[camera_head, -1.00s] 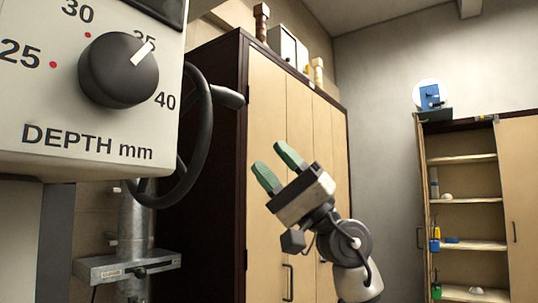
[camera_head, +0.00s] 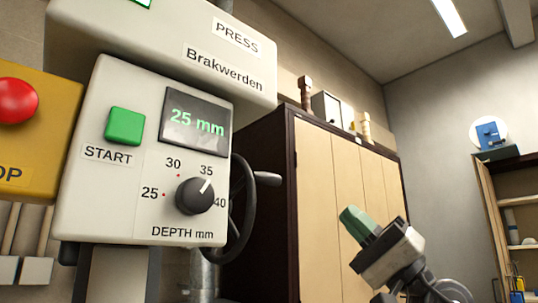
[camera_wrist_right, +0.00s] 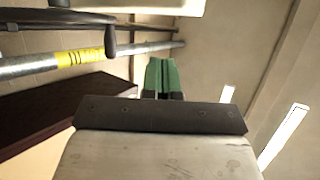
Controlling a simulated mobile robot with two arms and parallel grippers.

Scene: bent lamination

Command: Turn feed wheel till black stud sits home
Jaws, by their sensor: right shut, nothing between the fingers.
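The feed wheel, a black handwheel (camera_head: 249,221) with a side handle (camera_head: 268,178), shows partly behind the right edge of the press panel. Its left part is hidden. My right gripper (camera_head: 353,218) has green fingers, shut with nothing between them. It is right of the wheel and lower in the picture, apart from it, in front of the tan cabinet. I cannot make out a black stud. My left gripper is out of view.
The press panel (camera_head: 90,195) carries a green START button (camera_head: 125,125), a 25 mm display (camera_head: 196,127) and a depth knob (camera_head: 195,195). A red stop button (camera_head: 14,100) is at the far left. A tall cabinet (camera_head: 317,190) stands behind my right gripper.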

